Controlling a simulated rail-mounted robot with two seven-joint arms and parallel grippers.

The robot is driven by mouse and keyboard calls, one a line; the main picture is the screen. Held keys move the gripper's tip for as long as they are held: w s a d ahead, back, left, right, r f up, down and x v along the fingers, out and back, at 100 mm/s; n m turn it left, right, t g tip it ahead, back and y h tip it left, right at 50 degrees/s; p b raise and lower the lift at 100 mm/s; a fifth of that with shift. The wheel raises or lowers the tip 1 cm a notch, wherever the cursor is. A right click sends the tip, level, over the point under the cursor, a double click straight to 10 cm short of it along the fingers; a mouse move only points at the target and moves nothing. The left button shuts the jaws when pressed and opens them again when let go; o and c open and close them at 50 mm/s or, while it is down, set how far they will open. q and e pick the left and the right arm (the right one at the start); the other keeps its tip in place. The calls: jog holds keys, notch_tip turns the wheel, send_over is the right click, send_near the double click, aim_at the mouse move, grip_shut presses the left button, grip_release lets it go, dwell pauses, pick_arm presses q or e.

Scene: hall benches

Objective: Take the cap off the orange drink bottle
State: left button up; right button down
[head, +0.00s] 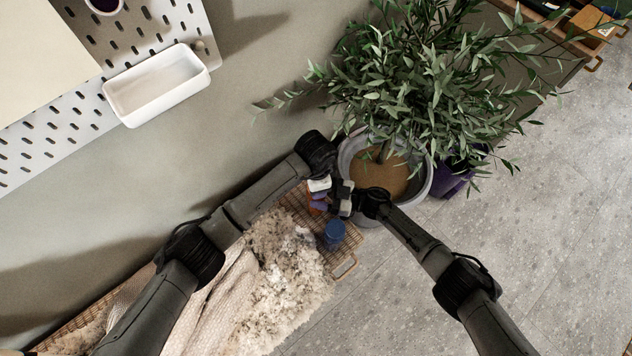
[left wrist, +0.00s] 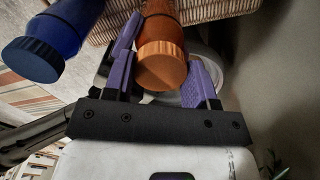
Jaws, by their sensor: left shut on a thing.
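The orange drink bottle (left wrist: 160,18) shows in the left wrist view with its ribbed orange cap (left wrist: 161,66) on it. My left gripper (left wrist: 163,78) has its purple fingers on either side of the bottle near the cap and is shut on it. Whether the fingers press on the cap or on the body below is unclear. In the head view, my left gripper (head: 319,196) is over the basket's end, and the bottle is mostly hidden there. My right gripper (head: 345,197) is just right of the left one; its jaw opening is too small to read.
A blue bottle (head: 334,235) with a dark blue cap stands close by on the wicker basket bench (head: 347,266); it also shows in the left wrist view (left wrist: 62,30). A fluffy throw (head: 285,270) lies on the bench. A large potted plant (head: 425,190) is just behind the grippers.

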pick_arm(q)
jog(key=shift+r, duration=0.2)
jog(key=shift+r, duration=0.8)
jog(key=shift+r, duration=2)
pick_arm(e)
jog(key=shift+c, duration=1)
grip_release()
pick_arm(q)
jog(key=shift+r, duration=0.2)
notch_tip(320, 180, up, 2)
jog(key=p, duration=0.2)
jog(key=shift+r+p, duration=0.1)
jog(key=shift+p, duration=0.2)
pick_arm(e)
jog(key=s+d, duration=0.2)
jog(key=d, duration=1)
